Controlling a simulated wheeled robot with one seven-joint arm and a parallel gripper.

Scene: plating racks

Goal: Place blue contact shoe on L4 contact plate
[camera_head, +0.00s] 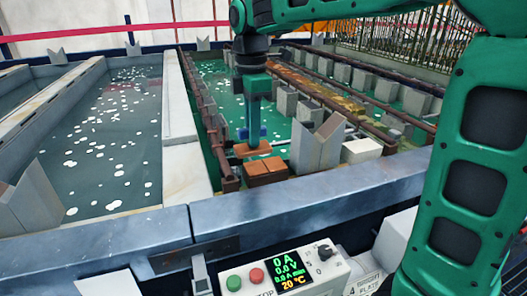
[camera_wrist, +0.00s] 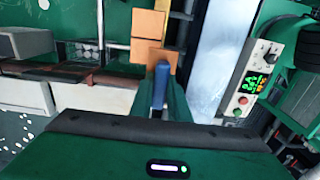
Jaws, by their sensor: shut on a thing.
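The blue contact shoe has a blue grip (camera_head: 243,133) and a flat copper-coloured foot (camera_head: 253,149). My gripper (camera_head: 254,122) is shut on the blue grip and points down. In the wrist view the blue grip (camera_wrist: 160,85) stands between my fingers, with the foot (camera_wrist: 162,59) beyond it. A copper-coloured contact plate (camera_head: 265,171), split into two blocks, is just in front of the foot in the head view. It also shows in the wrist view (camera_wrist: 148,23), partly overlapped by the foot. I cannot tell whether they touch. I cannot read an L4 label on it.
A grey notched post (camera_head: 316,146) stands close to the right of the contact plate, with a white block (camera_head: 361,150) beyond it. A brown rail (camera_head: 217,145) runs along the left. The grey tank edge (camera_head: 300,195) and a control box (camera_head: 285,272) lie in front.

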